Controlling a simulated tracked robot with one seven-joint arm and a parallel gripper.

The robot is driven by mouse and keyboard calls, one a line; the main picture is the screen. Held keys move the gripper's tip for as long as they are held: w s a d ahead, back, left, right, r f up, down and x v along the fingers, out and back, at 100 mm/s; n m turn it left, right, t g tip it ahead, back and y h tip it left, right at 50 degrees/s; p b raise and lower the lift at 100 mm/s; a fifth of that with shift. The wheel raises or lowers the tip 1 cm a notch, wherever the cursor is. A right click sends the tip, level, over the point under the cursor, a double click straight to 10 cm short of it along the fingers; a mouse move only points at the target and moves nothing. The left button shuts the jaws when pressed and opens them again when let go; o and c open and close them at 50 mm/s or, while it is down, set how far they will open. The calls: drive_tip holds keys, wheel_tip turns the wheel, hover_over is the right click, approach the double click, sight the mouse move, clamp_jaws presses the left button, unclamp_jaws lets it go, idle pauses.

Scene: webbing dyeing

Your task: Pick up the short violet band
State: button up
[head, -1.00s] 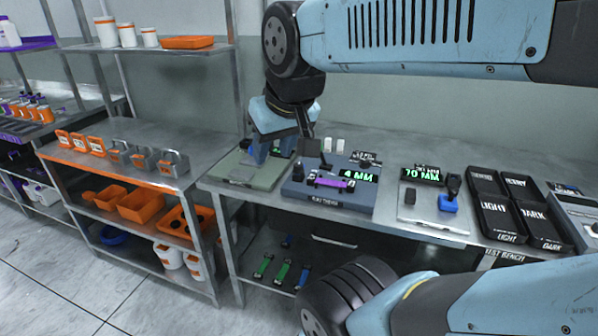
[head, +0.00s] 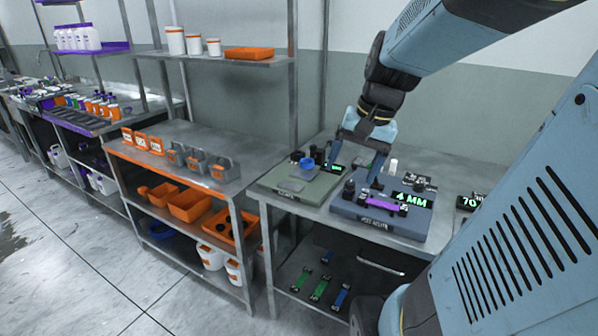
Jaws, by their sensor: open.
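A violet band (head: 383,204) with dark ends lies across the top of a blue-grey gauge (head: 372,228) on the right-hand bench, in front of a green "4 MM" readout (head: 411,199). It is the only violet band I can make out. My gripper (head: 354,174) is open, pointing down above the bench, behind and to the left of the band. One finger is near the green-grey device, the other near the back left of the gauge. Nothing shows between the fingers. Whether they touch anything beneath cannot be told.
A green-grey device (head: 287,187) with a small blue cup (head: 307,163) stands left of the gauge. A white cylinder (head: 393,167) stands behind it. Green bands (head: 320,288) and blue bands lie on the shelf below.

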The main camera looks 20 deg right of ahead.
drive_tip(key=w+d+f+m+y, duration=0.35)
drive_tip(key=d+m, duration=0.25)
drive_tip(key=d, duration=0.2)
drive_tip(key=m+t+y, duration=0.4)
drive_tip(key=m, duration=0.6)
hover_over(406, 208)
drive_tip(key=s, duration=0.5)
wheel_tip(406, 208, down, 8)
drive_tip(key=s+d+f+m+t, duration=0.4)
drive_tip(key=s+d+f+m, duration=0.1)
drive_tip(key=d, duration=0.4)
drive_tip(key=shift+h, duration=0.25)
drive_tip(key=x, duration=1.3)
drive_tip(key=shift+w+a+f, duration=0.15)
drive_tip(key=shift+w+f, duration=0.15)
drive_tip(key=shift+f, duration=0.05)
drive_tip(key=c, duration=1.3)
drive_tip(key=shift+o, duration=0.2)
